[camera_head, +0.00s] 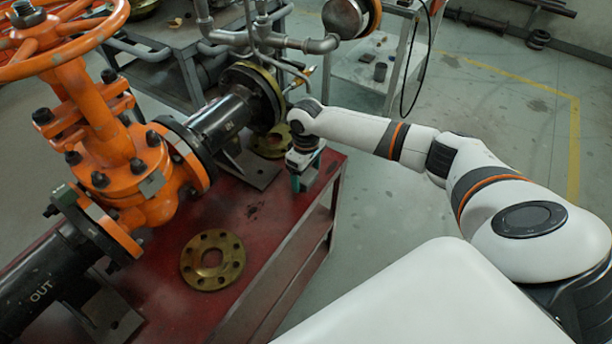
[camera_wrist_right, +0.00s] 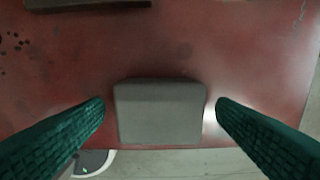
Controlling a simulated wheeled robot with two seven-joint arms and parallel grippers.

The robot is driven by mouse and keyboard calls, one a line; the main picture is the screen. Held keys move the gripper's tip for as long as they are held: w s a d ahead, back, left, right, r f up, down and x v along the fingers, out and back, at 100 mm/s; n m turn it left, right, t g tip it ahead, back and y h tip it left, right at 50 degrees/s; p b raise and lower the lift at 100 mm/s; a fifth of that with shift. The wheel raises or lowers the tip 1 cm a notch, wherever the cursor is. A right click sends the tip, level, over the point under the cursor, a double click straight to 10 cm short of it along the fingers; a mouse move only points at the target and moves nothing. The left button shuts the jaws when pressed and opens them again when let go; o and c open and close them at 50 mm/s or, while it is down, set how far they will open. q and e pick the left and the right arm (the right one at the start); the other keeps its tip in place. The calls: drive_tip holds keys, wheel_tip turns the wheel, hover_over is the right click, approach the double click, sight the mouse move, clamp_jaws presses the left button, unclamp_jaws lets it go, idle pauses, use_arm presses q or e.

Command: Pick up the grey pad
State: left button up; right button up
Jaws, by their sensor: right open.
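The grey pad (camera_wrist_right: 160,118) is a flat, roughly square block on the red table top, close to its edge in the right wrist view. My right gripper (camera_wrist_right: 161,104) is open, with one green finger on each side of the pad and a gap at both sides. Whether the fingertips are down at the pad's height is hard to tell. In the head view the right gripper (camera_head: 297,181) points down at the red table's right corner, and I cannot make out the pad there. My left gripper is not in view.
The orange gate valve (camera_head: 125,165) with black pipes stands on the red table (camera_head: 240,222). A brass flange (camera_head: 212,260) lies flat in front of it. A black pipe flange (camera_head: 262,95) is close to my right gripper. A grey cart (camera_head: 352,85) stands behind.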

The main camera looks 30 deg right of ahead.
sight(306, 175)
drive_tip(key=c, duration=1.1)
drive_tip(key=shift+r, duration=0.15)
wheel_tip(306, 175, up, 10)
drive_tip(key=shift+f+p, duration=0.1)
drive_tip(key=shift+p, duration=0.4)
